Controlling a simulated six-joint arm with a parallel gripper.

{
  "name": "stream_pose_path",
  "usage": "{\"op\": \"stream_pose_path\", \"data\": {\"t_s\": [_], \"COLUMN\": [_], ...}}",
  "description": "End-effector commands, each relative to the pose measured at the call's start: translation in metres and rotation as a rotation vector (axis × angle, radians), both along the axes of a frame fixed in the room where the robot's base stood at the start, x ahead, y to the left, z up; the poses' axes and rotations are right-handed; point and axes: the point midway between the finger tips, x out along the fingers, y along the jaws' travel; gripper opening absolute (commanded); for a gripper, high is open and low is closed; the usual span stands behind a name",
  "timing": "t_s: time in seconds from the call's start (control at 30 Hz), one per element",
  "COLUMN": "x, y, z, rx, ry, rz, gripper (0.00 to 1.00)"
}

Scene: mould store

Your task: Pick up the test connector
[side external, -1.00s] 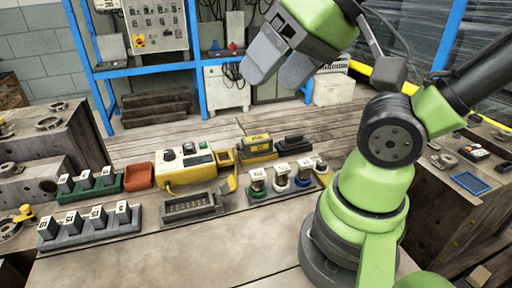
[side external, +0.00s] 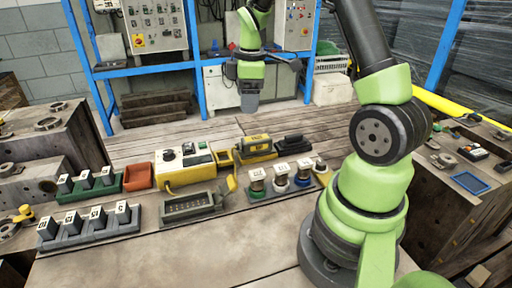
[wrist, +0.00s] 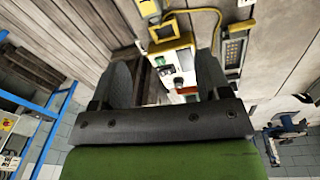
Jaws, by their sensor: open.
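No part is clearly marked as the test connector; a yellow-bodied connector block (side external: 256,143) on a yellow holder is a likely candidate. A black block (side external: 290,143) lies just right of it. The yellow tester box (side external: 186,170) stands to their left and also shows in the wrist view (wrist: 183,58). A grey socket block with rows of contacts (side external: 190,206) lies in front of the tester and shows in the wrist view (wrist: 234,52). My gripper (side external: 249,100) is open and empty, held above and behind these parts. Its two fingers (wrist: 164,65) straddle part of the tester in the wrist view.
A grey rack of numbered blocks (side external: 90,229), a green rack (side external: 90,190) and a red bin (side external: 138,177) stand at left. The front of the bench is clear.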

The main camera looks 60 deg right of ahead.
Motion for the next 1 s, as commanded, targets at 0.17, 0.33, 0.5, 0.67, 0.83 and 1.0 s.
{"op": "stream_pose_path", "data": {"t_s": [0.17, 0.33, 0.5, 0.67, 0.83, 1.0], "x": [-0.004, -0.007, -0.007, -0.006, -0.004, -0.003], "y": [-0.03, -0.037, -0.036, -0.037, -0.039, -0.04], "z": [-0.044, -0.065, -0.09, -0.103, -0.126, -0.148], "rx": [0.014, 0.021, 0.022, 0.02, 0.023, 0.021], "ry": [0.078, 0.098, 0.099, 0.095, 0.098, 0.097], "rz": [0.136, 0.181, 0.181, 0.181, 0.179, 0.18], "gripper": [0.7, 0.7, 0.7, 0.7, 0.7, 0.7]}}
